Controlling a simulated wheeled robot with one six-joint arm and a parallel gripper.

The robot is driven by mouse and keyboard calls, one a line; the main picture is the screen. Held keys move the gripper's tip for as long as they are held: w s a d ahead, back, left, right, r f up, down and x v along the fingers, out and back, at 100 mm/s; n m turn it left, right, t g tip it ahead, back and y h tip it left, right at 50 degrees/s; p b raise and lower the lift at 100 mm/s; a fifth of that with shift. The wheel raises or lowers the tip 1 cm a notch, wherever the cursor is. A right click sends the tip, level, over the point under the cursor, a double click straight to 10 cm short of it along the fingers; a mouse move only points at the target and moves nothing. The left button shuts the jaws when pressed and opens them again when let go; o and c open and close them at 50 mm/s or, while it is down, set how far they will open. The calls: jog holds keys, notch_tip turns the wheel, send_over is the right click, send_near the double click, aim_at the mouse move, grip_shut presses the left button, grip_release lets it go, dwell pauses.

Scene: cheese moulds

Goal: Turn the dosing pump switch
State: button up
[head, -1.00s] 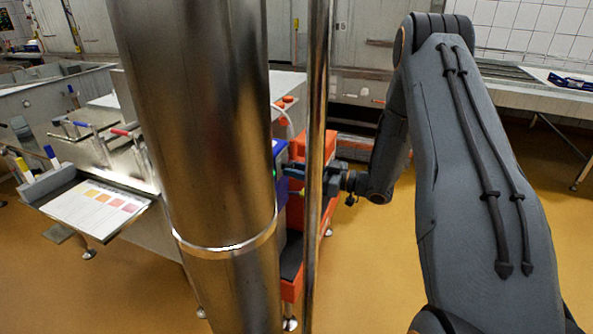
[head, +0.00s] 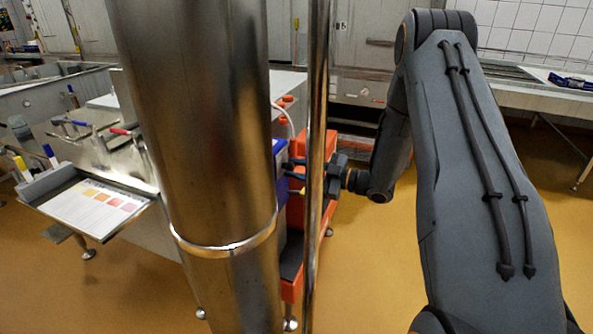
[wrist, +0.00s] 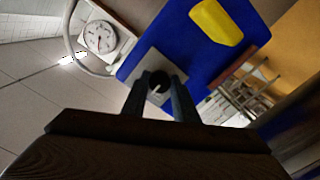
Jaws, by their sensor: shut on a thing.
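The dosing pump is a blue box (wrist: 185,60) with a grey square plate on its face. A round black switch knob (wrist: 157,79) with a light mark sits on that plate. In the wrist view my gripper (wrist: 159,88) has one finger on each side of the knob and is shut on it. In the head view the blue pump (head: 281,170) shows only as a strip beside the steel column, and my gripper (head: 300,178) reaches it from the right, partly behind a thin pole. The knob is hidden there.
A yellow part (wrist: 214,22) is on the blue face near the knob, and a round dial gauge (wrist: 99,38) is beside the box. A red-orange stand (head: 293,215) is around the pump. A thick steel column (head: 205,120) blocks the head view. The floor (head: 375,270) right of the stand is clear.

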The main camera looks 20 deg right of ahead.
jog(key=n+b, duration=0.1)
jog(key=n, duration=0.4)
jog(key=shift+n, duration=0.4)
dwell(0.3)
jog(key=o, duration=1)
jog(key=shift+b+v, duration=0.4)
jog(key=shift+v, duration=3.55)
dwell(1.8)
